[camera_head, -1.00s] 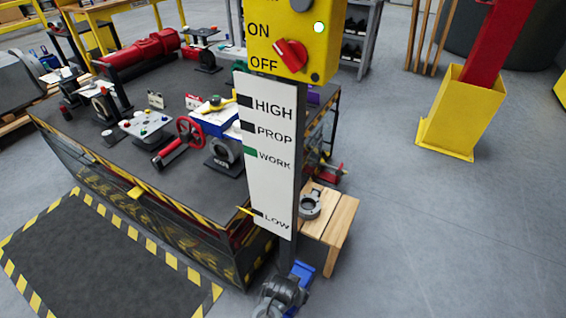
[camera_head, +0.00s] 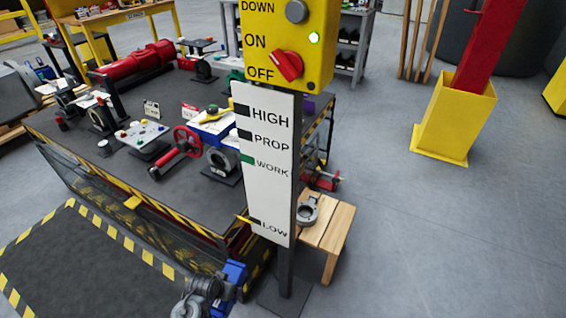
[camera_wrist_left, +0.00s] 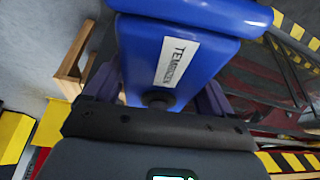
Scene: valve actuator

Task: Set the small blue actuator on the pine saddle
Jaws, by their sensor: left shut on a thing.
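The small blue actuator (camera_head: 236,275) is at the bottom of the head view, beside my left gripper (camera_head: 213,287). In the left wrist view the actuator (camera_wrist_left: 185,55) fills the top middle, with a white label and a dark round boss. My left gripper (camera_wrist_left: 160,100) is shut on it, with a finger on each side. The pine saddle (camera_head: 338,232) looks like a low wooden stand right of the sign post, with a grey ring-shaped part (camera_head: 306,212) on top. A pine piece (camera_wrist_left: 70,62) also shows in the left wrist view. The actuator is apart from the stand. My right gripper is not in view.
A post with a yellow control box (camera_head: 288,40) and a white level sign (camera_head: 262,165) stands between the actuator and the pine stand. A dark workbench (camera_head: 95,165) with valve parts is at left. A yellow-based red column (camera_head: 455,115) stands at right. Floor right of the stand is clear.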

